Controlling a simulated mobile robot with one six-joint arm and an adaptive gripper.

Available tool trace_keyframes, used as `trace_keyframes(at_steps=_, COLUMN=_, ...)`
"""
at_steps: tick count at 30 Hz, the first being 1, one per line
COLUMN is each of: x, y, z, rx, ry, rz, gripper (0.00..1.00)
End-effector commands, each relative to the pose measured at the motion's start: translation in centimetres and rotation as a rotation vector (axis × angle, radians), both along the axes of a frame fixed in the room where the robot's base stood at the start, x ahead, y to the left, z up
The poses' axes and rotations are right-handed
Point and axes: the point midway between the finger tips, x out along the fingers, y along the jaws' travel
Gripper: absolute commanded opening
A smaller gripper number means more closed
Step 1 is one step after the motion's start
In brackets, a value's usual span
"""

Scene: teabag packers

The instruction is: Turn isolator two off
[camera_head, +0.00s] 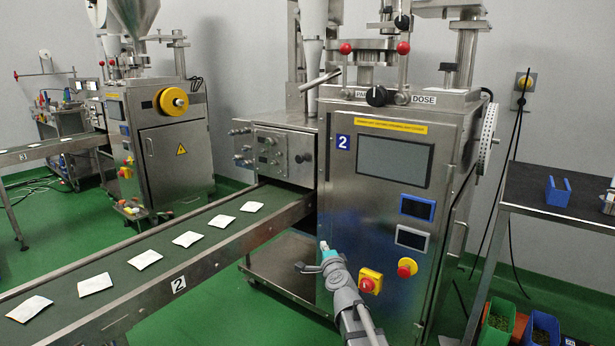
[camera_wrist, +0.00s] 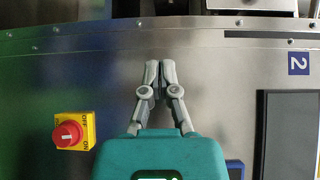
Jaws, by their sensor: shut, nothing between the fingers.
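Machine two (camera_head: 380,200) carries a blue label with a 2. A red rotary knob on a yellow plate (camera_head: 370,281) sits low on its front panel. In the wrist view this red knob (camera_wrist: 67,134) is at the lower left, with OFF and ON lettering beside it. I cannot tell which mark the knob points to. My gripper (camera_head: 324,247) is in front of the panel's left edge, up and left of the knob and apart from it. In the wrist view my gripper (camera_wrist: 153,64) has its fingertips together, with nothing between them.
A red mushroom button (camera_head: 406,267) sits right of the knob, below a small grey display (camera_head: 412,238). The conveyor (camera_head: 170,255) with several teabags runs in from the left. A dark side table (camera_head: 560,185) stands at right. A yellow-grey wall switch (camera_head: 524,82) is behind.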

Motion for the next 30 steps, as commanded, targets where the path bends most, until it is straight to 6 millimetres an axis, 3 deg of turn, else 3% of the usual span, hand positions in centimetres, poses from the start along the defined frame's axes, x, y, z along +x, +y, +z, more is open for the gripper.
trace_keyframes(at_steps=2, x=-1.4, y=0.6, z=0.2, rx=-0.114, ry=0.033, rz=0.085, gripper=0.0)
trace_keyframes(at_steps=8, x=-5.0, y=1.5, z=-1.7, rx=-0.411, ry=0.145, rz=0.299, gripper=0.0)
trace_keyframes(at_steps=14, x=-9.7, y=0.6, z=-4.4, rx=-0.687, ry=0.3, rz=0.504, gripper=0.0)
trace_keyframes(at_steps=22, x=-17.5, y=-3.7, z=-7.5, rx=-1.009, ry=0.582, rz=0.766, gripper=0.0)
trace_keyframes(at_steps=30, x=-25.3, y=-9.2, z=-8.2, rx=-1.21, ry=0.895, rz=0.978, gripper=0.0)
